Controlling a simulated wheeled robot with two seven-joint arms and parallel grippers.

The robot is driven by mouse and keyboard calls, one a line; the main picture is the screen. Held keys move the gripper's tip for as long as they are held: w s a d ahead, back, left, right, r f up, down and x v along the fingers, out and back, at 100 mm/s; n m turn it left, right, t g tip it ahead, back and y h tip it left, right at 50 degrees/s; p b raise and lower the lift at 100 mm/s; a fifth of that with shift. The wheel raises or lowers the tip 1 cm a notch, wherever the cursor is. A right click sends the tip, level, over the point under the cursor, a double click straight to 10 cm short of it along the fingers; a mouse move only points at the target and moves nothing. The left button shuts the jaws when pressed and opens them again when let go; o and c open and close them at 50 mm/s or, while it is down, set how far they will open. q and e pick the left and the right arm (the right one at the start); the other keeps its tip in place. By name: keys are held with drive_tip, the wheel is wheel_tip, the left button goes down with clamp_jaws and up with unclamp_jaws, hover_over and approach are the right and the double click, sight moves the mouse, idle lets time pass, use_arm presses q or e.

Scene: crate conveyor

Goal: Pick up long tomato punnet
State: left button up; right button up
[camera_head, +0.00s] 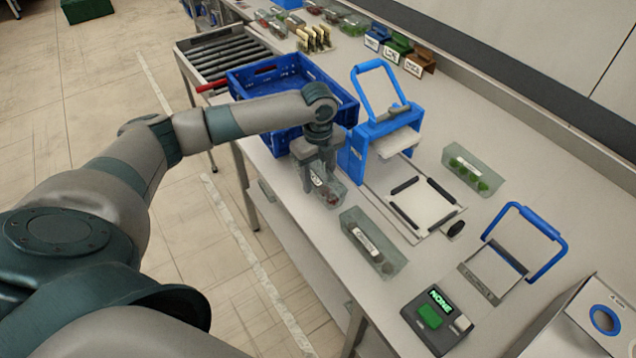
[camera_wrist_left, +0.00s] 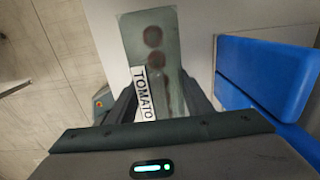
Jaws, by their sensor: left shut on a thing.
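The long tomato punnet (camera_head: 327,193) is a clear box with red tomatoes, near the table's front edge below the blue crate. In the left wrist view the punnet (camera_wrist_left: 150,40) shows round dark-red tomatoes and a white label reading TOMATO. My left gripper (camera_head: 317,174) points down over it and is shut on it, one finger on each side. In the wrist view the gripper (camera_wrist_left: 162,98) has the punnet between its fingers. My right gripper is not in view.
A blue crate (camera_head: 243,85) stands just behind the gripper. A blue-handled press (camera_head: 357,150) is close on the right. Another clear punnet (camera_head: 390,266) lies to the right, and a green-filled punnet (camera_head: 478,160) farther back. A device reading NONE (camera_head: 418,312) is at the front.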

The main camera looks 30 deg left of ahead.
sight(319, 167)
use_arm(q)
wheel_tip(319, 167, up, 8)
drive_tip(key=shift+r+b, duration=0.1)
drive_tip(key=shift+b, duration=1.05)
drive_tip(key=shift+d, duration=0.1)
